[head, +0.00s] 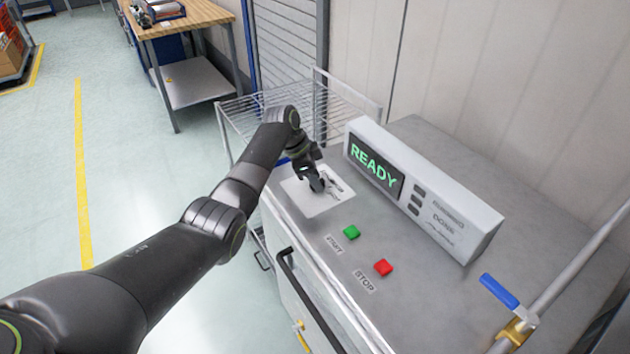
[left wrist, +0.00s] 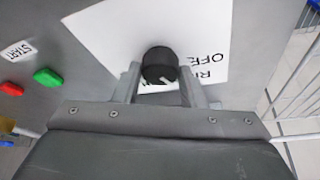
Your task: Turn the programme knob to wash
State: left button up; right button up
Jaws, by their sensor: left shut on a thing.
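The programme knob (left wrist: 160,65) is a round black knob on a white label plate (left wrist: 110,30) on the machine's grey top. My left gripper (left wrist: 160,84) is shut on the knob, one finger on each side of it. In the head view my left gripper (head: 316,184) reaches down onto the white plate (head: 308,203) and mostly hides the knob. The plate's lettering is partly covered; "OFF" reads upside down in the left wrist view. A light mark shows on the knob, but I cannot tell which setting it points to. My right gripper is not in view.
A panel (head: 425,190) behind the plate shows "READY" in green. A green START button (head: 351,232) and a red STOP button (head: 383,267) sit nearer me. A wire rack (head: 240,112) stands beyond. A blue-handled valve (head: 500,291) is at right.

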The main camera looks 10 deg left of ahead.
pick_arm(q)
jog(key=m+g+b, duration=0.1)
jog(key=m+b, duration=0.1)
jog(key=b, duration=0.1)
jog(key=m+b, duration=0.2)
jog(key=b, duration=0.1)
jog(key=m+g+b, duration=0.1)
jog(key=m+b, duration=0.2)
jog(key=b, duration=0.1)
jog(key=shift+w+f+g, duration=0.2)
jog(key=shift+f+g, duration=0.05)
jog(key=shift+g, duration=0.05)
jog(key=shift+r+m+g+b, duration=0.3)
jog(key=shift+m+b, duration=0.6)
jog(key=shift+b, duration=1)
jog(key=o, duration=1)
